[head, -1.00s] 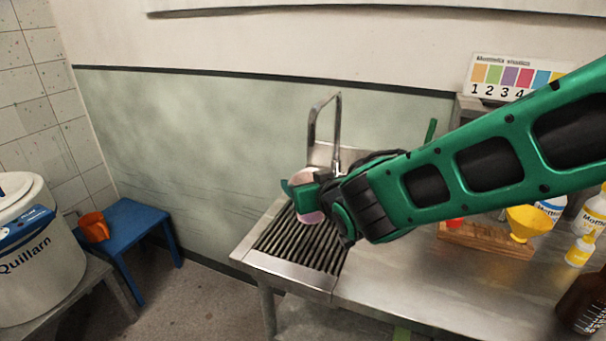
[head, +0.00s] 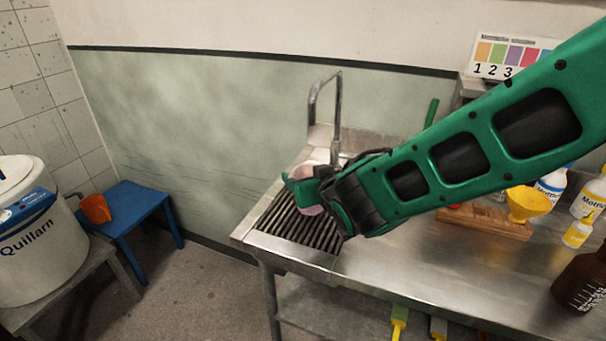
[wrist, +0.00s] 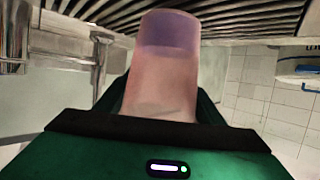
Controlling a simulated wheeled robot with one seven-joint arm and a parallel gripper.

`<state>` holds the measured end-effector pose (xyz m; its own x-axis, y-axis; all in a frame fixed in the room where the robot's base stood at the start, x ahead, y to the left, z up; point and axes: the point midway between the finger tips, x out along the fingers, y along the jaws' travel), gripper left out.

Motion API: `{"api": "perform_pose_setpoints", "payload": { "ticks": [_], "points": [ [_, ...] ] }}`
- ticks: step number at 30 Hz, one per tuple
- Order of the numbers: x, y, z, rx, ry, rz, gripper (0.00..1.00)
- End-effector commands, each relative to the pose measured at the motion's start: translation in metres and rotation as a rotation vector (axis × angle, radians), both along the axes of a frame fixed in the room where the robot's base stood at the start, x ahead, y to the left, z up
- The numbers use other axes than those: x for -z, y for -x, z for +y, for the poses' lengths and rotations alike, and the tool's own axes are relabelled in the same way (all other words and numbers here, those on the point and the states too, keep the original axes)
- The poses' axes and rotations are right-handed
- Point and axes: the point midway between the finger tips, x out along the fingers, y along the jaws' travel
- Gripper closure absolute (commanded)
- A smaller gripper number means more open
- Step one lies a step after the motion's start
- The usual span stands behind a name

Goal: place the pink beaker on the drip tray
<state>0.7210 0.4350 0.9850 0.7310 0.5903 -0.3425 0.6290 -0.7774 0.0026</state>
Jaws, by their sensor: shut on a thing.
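The pink beaker (head: 311,208) is between the fingers of my green gripper (head: 308,184), over the drip tray in the head view. The gripper hides part of it. In the wrist view the pink beaker (wrist: 163,75) fills the middle, held by my gripper (wrist: 160,108). The drip tray (head: 290,232) is a dark ribbed grid at the left end of the steel counter; its ribs (wrist: 240,20) also show near the beaker's end in the wrist view. I cannot tell whether the beaker touches the ribs.
A steel tap (head: 335,125) stands right behind the tray. A wooden rack (head: 485,220), yellow funnel (head: 527,204), bottles (head: 578,231) and a brown bottle (head: 582,281) are on the right. A blue stool (head: 140,205) with an orange mug (head: 96,209) and a white bucket (head: 38,240) are left.

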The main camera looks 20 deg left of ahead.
Motion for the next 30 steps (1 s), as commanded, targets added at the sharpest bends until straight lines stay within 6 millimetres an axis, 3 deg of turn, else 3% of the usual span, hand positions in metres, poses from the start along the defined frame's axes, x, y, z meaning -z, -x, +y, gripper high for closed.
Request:
{"api": "perform_pose_setpoints", "payload": {
  "ticks": [21,22,24,30],
  "points": [
    [0.011,-0.001,0.000,0.001,0.000,0.000,0.67],
    [0.011,-0.001,0.000,0.001,-0.001,0.000,0.35],
    [0.011,-0.001,0.000,0.001,-0.001,0.000,0.19],
    [0.011,-0.001,-0.001,0.001,0.000,0.000,0.16]
  ]
}}
